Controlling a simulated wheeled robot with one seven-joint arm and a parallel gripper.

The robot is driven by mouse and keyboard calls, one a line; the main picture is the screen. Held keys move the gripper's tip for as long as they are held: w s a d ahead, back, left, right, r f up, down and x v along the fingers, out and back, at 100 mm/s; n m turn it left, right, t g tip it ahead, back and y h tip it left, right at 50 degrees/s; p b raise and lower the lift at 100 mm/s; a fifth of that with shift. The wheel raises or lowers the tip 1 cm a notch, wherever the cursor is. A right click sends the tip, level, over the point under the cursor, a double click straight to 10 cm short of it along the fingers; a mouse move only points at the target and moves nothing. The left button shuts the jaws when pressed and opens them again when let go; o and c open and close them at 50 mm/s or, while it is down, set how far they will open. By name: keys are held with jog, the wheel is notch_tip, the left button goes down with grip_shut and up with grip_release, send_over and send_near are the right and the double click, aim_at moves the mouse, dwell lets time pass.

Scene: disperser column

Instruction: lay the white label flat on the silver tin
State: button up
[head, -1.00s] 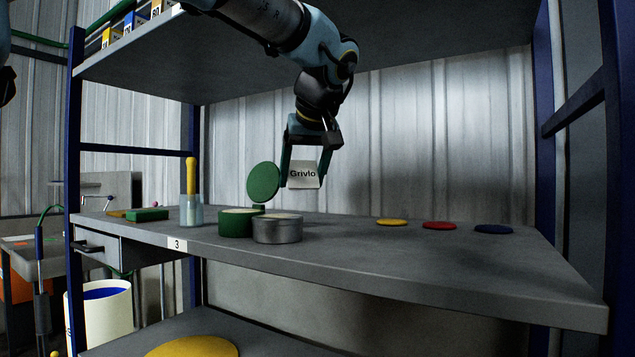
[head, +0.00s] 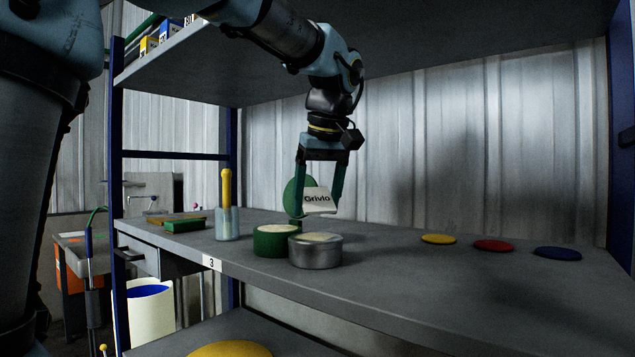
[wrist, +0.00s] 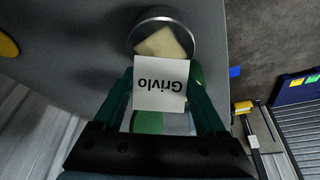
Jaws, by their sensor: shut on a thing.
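The white label (head: 320,200), printed "Grivlo", is held between the fingers of my gripper (head: 319,212), which is shut on it. It also shows in the wrist view (wrist: 160,84), between the green fingers. The silver tin (head: 315,253) stands on the shelf top, below and slightly in front of the label, apart from it. In the wrist view the tin (wrist: 193,32) lies just beyond the label's edge, which covers part of it. A pale patch shows on the tin's top.
A green tin (head: 276,241) stands left of the silver tin, with a green disc (head: 297,195) upright behind. A glass with a yellow-handled tool (head: 227,215) stands further left. Yellow (head: 438,239), red (head: 493,245) and blue (head: 557,253) discs lie right. An upper shelf (head: 430,30) overhangs.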

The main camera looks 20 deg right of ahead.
aim_at(316, 237)
jog(key=shift+w+f+g+p, duration=0.15)
jog(key=shift+f+g+p, duration=0.45)
jog(key=shift+g+p, duration=0.25)
jog(key=shift+s+g+b+x, duration=0.15)
jog(key=shift+b+x, duration=0.15)
jog(key=shift+x, duration=0.35)
jog(key=shift+s+g+b+x, duration=0.1)
jog(key=shift+b+x, duration=0.2)
jog(key=shift+x, duration=0.3)
jog(key=shift+s+f, duration=0.1)
jog(key=shift+f, duration=0.55)
jog(key=shift+a+f, duration=0.1)
jog(key=o, duration=1.3)
jog(key=shift+c, duration=0.2)
jog(key=r, duration=0.3)
jog(key=s+r, duration=0.1)
jog(key=r, duration=0.7)
jog(key=shift+s+r+b, duration=0.1)
jog(key=shift+s+b, duration=0.2)
jog(key=shift+r, duration=0.35)
